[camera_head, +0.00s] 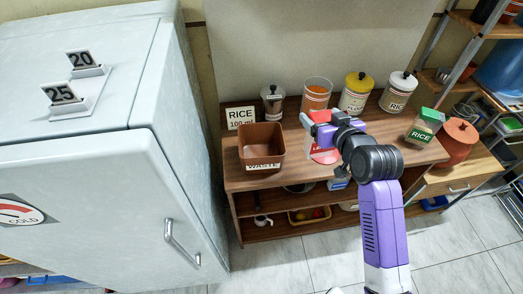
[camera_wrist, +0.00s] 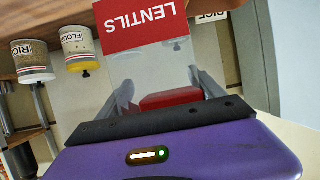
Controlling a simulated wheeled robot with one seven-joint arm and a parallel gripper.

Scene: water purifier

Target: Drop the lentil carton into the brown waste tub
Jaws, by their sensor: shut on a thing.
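The lentil carton is pale with a red "LENTILS" label (camera_wrist: 140,24), upside down in the wrist view. My gripper (camera_wrist: 165,92) is shut on the carton, with a finger on each side of it. In the head view my gripper (camera_head: 312,122) is above the wooden counter, and the carton's red and white part (camera_head: 324,154) shows below it, partly hidden by my arm. The brown waste tub (camera_head: 262,160), marked "WASTE", stands on the counter to the left of the carton. The tub looks empty.
Behind are a metal canister (camera_head: 273,103), an orange-filled jar (camera_head: 316,97), a yellow-lidded flour jar (camera_head: 356,94) and a rice jar (camera_head: 397,92). A green-topped rice carton (camera_head: 424,128) and terracotta pot (camera_head: 458,140) stand right. A large refrigerator (camera_head: 100,130) borders the left.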

